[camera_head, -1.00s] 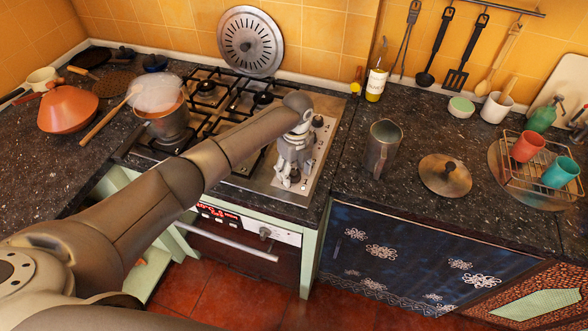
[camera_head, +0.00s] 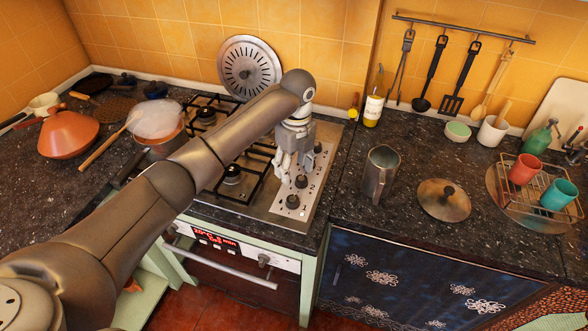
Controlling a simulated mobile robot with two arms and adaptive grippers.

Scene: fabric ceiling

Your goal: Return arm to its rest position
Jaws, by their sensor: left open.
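My left arm reaches in from the lower left across the stove. My left gripper (camera_head: 285,176) hangs downward above the stove's control panel (camera_head: 291,212), beside its black knobs. Its fingers are apart with nothing between them. The knobs (camera_head: 301,181) stand just below and to the right of the fingers. My right gripper is not in view.
A steaming pot (camera_head: 160,135) with a wooden handle sits on the left of the gas hob (camera_head: 240,160). A metal pitcher (camera_head: 380,174), a round lid (camera_head: 444,200) and a dish rack (camera_head: 532,212) with cups stand on the right counter. The counter front between them is clear.

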